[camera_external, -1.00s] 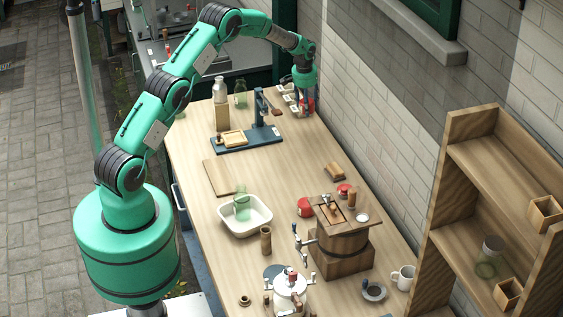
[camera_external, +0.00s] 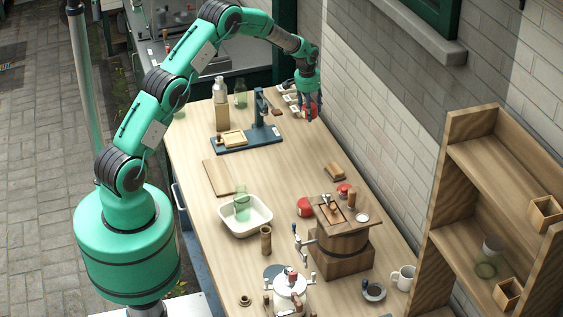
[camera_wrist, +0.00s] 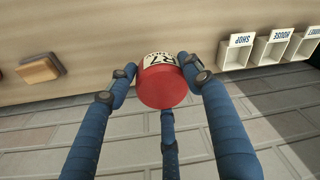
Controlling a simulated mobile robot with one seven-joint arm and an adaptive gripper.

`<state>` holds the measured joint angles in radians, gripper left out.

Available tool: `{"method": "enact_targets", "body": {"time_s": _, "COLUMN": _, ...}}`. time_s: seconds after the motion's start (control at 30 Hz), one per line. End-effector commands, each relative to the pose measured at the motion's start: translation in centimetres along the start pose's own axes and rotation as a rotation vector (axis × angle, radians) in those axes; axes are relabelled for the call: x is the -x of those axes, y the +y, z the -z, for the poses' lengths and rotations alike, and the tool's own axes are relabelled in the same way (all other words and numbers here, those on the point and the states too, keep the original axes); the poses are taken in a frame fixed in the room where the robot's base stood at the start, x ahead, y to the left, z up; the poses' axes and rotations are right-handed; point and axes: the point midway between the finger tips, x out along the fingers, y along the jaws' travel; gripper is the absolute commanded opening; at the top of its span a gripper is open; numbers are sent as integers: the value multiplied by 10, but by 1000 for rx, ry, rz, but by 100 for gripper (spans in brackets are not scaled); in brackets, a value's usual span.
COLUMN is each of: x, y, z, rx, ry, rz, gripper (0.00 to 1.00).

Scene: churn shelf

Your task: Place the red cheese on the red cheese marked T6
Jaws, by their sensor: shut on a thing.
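My gripper (camera_external: 308,113) is at the far right end of the bench, by the brick wall. Its blue fingers are shut around a red cheese (camera_external: 312,110). In the wrist view the fingers (camera_wrist: 158,82) surround this red cheese (camera_wrist: 163,88), whose pale label appears to read R7. Another red cheese (camera_external: 305,207) lies on the bench left of the wooden churn block. A smaller red thing (camera_external: 344,189) sits behind that block, partly hidden. No mark T6 is readable on either of them.
White boxes labelled SHOP (camera_wrist: 237,55) and HOUSE (camera_wrist: 270,52) stand near my gripper. A blue press (camera_external: 262,137), a white basin (camera_external: 246,222) with a green glass, a wooden block (camera_external: 342,252) and a small wooden piece (camera_external: 334,171) stand along the bench.

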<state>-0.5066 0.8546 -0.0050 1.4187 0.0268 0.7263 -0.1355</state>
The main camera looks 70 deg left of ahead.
Motion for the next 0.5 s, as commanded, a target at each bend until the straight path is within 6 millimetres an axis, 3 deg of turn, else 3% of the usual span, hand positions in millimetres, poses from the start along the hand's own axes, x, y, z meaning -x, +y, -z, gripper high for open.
{"method": "enact_targets", "body": {"time_s": 0.5, "x": 30, "y": 79, "z": -99, "rx": -146, "ry": -3, "rz": -20, "gripper": 19}}
